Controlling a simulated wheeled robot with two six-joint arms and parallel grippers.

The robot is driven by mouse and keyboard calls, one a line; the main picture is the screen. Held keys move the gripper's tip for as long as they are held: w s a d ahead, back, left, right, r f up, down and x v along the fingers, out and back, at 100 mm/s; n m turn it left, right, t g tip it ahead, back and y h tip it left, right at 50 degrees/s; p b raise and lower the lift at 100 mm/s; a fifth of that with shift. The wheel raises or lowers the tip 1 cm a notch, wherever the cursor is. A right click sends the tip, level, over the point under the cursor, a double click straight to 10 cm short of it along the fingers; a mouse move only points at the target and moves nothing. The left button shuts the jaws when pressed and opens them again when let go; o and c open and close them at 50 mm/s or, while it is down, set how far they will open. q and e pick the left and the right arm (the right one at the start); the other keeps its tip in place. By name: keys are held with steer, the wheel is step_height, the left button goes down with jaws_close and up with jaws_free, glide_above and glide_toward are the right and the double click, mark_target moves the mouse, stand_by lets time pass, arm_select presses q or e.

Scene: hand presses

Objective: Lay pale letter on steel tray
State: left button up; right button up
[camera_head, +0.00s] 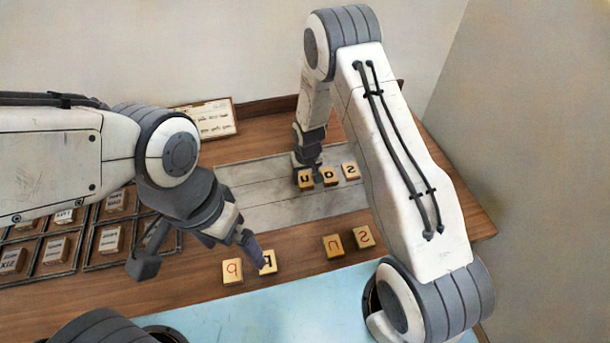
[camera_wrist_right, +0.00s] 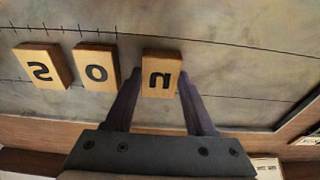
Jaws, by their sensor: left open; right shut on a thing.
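The steel tray (camera_head: 270,210) is a long grey plate on the wooden bench. My right gripper (camera_head: 307,170) is shut on a pale letter tile (camera_wrist_right: 161,75) with a black n-like mark. The tile is at the tray's surface, left of two other pale tiles in the head view, marked o (camera_head: 328,176) and s (camera_head: 350,171); whether it touches the tray is unclear. My left gripper (camera_head: 251,245) is open over the front of the bench, beside a pale tile with a dark mark (camera_head: 268,262), which its fingers partly cover.
Tiles with red marks, p (camera_head: 232,271), n (camera_head: 333,246) and s (camera_head: 364,237), lie on the bench in front of the tray. A compartmented type case (camera_head: 70,245) with several blocks stands at left. A framed card (camera_head: 212,118) stands behind. The tray's left part is clear.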

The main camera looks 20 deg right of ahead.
mark_target(307, 184)
steer(key=shift+f, duration=0.1)
steer(key=o, duration=1.3)
steer(key=shift+o, duration=0.2)
steer(key=shift+r, duration=0.3)
step_height(307, 184, up, 12)
steer(key=s+b, duration=0.1)
steer(key=b, duration=0.1)
steer(key=shift+s+f, duration=0.2)
steer(key=shift+s, duration=0.2)
steer(key=shift+f, duration=0.1)
